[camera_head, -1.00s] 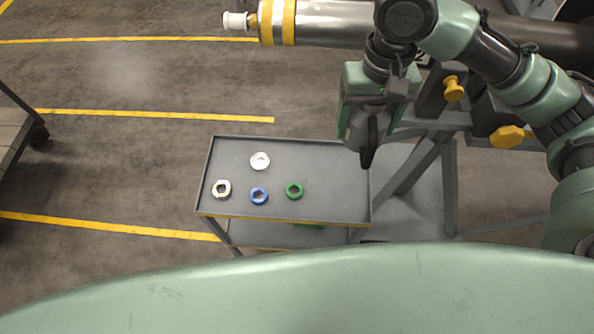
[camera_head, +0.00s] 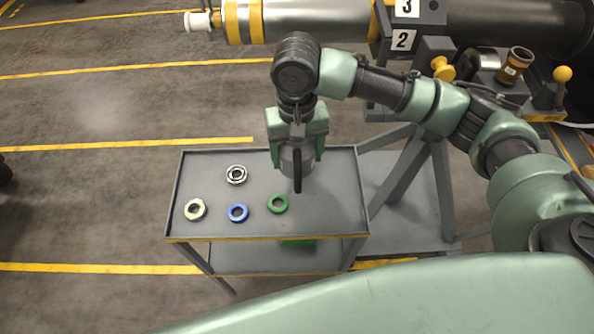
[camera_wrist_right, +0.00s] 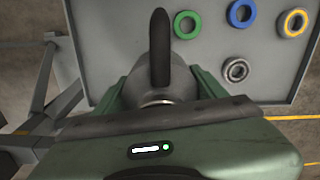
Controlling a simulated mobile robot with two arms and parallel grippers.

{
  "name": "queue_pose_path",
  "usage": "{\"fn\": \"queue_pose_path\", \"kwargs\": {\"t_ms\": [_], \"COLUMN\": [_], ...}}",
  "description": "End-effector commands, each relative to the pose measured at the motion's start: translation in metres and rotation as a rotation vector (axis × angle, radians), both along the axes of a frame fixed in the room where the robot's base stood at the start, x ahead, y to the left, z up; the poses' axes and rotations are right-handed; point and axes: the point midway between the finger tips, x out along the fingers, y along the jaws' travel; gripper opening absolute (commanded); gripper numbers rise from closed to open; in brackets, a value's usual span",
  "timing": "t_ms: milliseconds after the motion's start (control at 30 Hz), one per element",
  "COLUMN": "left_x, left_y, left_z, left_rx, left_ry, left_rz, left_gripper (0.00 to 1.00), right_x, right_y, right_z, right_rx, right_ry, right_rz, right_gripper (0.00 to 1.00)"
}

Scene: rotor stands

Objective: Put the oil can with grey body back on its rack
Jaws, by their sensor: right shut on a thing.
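The oil can (camera_head: 297,161) has a grey body and a long dark spout or nozzle. My right gripper (camera_head: 297,146) is shut on its body and holds it over the right half of the grey cart (camera_head: 335,205). In the right wrist view the can (camera_wrist_right: 160,88) sits between the green jaws of my right gripper (camera_wrist_right: 158,98), its dark part pointing up the picture. Whether the can touches the cart top is hard to tell. I cannot clearly make out the can's rack. My left gripper is not in view.
Behind is a stand with a long rotor (camera_head: 310,20), number plates, yellow knobs (camera_head: 442,68) and a brown, yellow-banded cylinder (camera_head: 515,66).

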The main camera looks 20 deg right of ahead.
Motion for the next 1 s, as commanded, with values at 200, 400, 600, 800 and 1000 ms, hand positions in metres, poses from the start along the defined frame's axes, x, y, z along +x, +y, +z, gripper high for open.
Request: {"fn": "queue_pose_path", "kwargs": {"t_ms": [200, 400, 600, 800, 1000], "left_x": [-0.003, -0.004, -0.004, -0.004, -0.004], "left_y": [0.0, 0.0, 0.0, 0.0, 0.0], "left_z": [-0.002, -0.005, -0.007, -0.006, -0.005], "left_rx": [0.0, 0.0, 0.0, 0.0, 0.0], "left_ry": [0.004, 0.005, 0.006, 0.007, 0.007], "left_rz": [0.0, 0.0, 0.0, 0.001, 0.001], "left_gripper": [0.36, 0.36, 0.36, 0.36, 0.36], "right_x": [0.0, 0.0, 0.0, 0.0, 0.0], "right_y": [0.0, -0.001, 0.0, 0.0, 0.0], "right_z": [-0.022, -0.045, -0.065, -0.064, -0.067], "right_rx": [0.0, -0.001, 0.0, 0.0, 0.0], "right_ry": [-0.001, 0.0, -0.002, -0.002, -0.001], "right_rz": [0.001, -0.001, 0.0, 0.001, 0.001], "right_gripper": [0.0, 0.0, 0.0, 0.0, 0.93]}}
